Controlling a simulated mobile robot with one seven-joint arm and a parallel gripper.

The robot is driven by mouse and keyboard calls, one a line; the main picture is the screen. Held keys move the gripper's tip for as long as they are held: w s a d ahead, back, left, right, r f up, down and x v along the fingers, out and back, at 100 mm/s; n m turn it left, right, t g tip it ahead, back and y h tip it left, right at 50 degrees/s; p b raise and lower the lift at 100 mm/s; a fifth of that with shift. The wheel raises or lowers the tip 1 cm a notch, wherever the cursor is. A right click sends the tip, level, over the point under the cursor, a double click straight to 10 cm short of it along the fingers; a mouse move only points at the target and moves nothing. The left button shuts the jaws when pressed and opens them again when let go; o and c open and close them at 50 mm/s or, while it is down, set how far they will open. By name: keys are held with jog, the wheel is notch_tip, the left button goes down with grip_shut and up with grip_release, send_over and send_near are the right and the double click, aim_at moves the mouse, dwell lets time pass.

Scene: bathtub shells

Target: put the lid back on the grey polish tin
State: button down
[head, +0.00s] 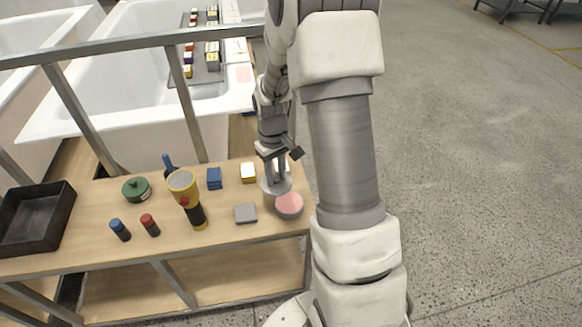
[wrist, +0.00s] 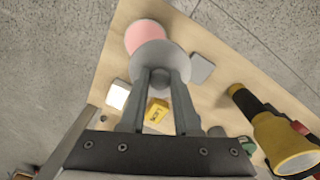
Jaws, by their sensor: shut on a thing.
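The grey polish tin (head: 289,206) stands open near the right end of the wooden bench, its round pink contents showing. It also shows in the wrist view (wrist: 140,34), partly covered by the lid. My gripper (head: 276,176) is shut on the knob of the grey round lid (head: 277,188). In the wrist view both fingers (wrist: 160,82) close around the knob, and the lid's disc (wrist: 162,54) spreads beyond them. The lid is beside the tin in the head view, up and to its left, and appears held above the bench. The exact height gap cannot be told.
A grey block (head: 245,213) lies left of the tin, and a yellow block (head: 248,172) lies behind. A yellow-and-black torch (head: 183,184), blue block (head: 214,178), green pot (head: 136,189) and black tray (head: 38,243) stand farther left. A metal rail (head: 130,49) runs behind.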

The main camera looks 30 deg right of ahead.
aim_at(289, 181)
jog(key=d, duration=0.1)
jog(key=d+f, duration=0.1)
jog(key=s+d, duration=0.1)
jog(key=shift+f, duration=0.35)
jog(key=shift+s+d+f+n, duration=0.1)
jog(key=shift+d+f+n, duration=0.05)
jog(key=shift+f+n, duration=0.15)
jog(key=shift+f+b, duration=2.15)
jog(key=shift+f, duration=0.9)
jog(key=shift+f, duration=0.15)
jog(key=shift+c, duration=0.3)
grip_release()
